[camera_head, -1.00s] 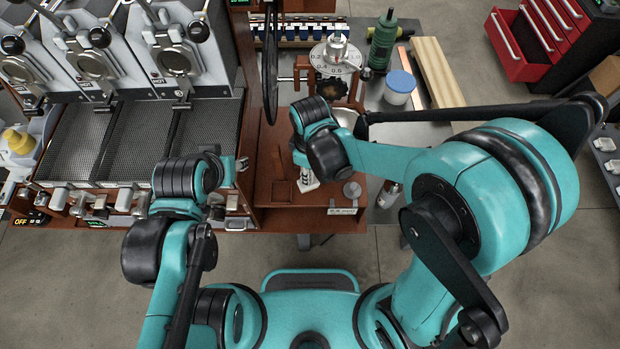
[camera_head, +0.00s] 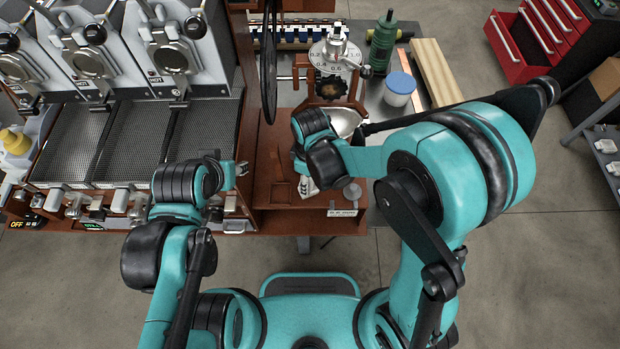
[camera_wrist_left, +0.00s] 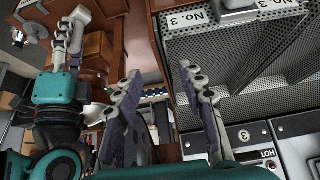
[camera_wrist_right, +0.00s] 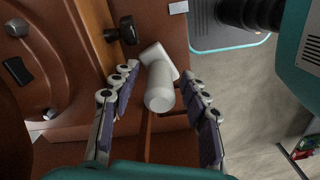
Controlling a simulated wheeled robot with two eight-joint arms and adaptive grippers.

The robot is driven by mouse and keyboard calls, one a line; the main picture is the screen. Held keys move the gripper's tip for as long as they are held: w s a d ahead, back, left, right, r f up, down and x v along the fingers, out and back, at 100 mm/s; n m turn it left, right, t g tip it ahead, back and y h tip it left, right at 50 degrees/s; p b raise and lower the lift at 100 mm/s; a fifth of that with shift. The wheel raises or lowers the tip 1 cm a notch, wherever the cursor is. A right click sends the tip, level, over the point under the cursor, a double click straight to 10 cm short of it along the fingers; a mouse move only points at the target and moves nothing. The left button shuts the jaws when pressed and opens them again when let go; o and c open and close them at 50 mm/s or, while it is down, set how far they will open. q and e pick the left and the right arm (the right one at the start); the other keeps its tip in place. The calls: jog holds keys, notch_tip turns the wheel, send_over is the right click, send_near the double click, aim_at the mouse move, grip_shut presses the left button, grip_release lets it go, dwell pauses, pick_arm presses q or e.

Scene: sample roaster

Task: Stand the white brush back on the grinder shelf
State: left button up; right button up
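The white brush (camera_wrist_right: 160,95) shows in the right wrist view, its rounded end toward the camera and a flat white part beyond it. My right gripper (camera_wrist_right: 160,74) is open, with one finger on each side of the brush and a visible gap at each side. In the head view my right gripper (camera_head: 305,180) is over the brown grinder shelf (camera_head: 275,217), and my wrist hides much of the spot. My left gripper (camera_wrist_left: 163,88) is open and empty; in the head view it is left of the shelf, by the roaster trays.
The grinder's dial (camera_head: 334,55) stands behind the shelf. A black knob (camera_wrist_right: 126,31) sits close to the right gripper's fingers. Perforated trays (camera_head: 130,145) lie left.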

pick_arm(q)
jog(key=shift+r, duration=0.1)
pick_arm(e)
jog(key=shift+r, duration=0.1)
pick_arm(q)
jog(key=shift+r+p, duration=0.2)
jog(key=shift+p, duration=0.1)
pick_arm(e)
jog(key=shift+r, duration=0.25)
pick_arm(q)
notch_tip(320, 180, up, 3)
jog(key=p, duration=0.3)
pick_arm(e)
notch_tip(320, 180, up, 12)
jog(key=shift+f, duration=0.15)
pick_arm(q)
jog(key=shift+s, duration=0.1)
pick_arm(e)
jog(key=s+d+r+m+t, duration=0.2)
jog(key=d+m, duration=0.4)
jog(key=d, duration=0.3)
jog(key=s+d+r+m+t, duration=0.3)
jog(key=d+r+m+t, duration=0.2)
jog(key=d+m, duration=0.2)
jog(key=shift+d+r, duration=0.4)
jog(key=shift+d, duration=0.45)
jog(key=shift+s, duration=0.1)
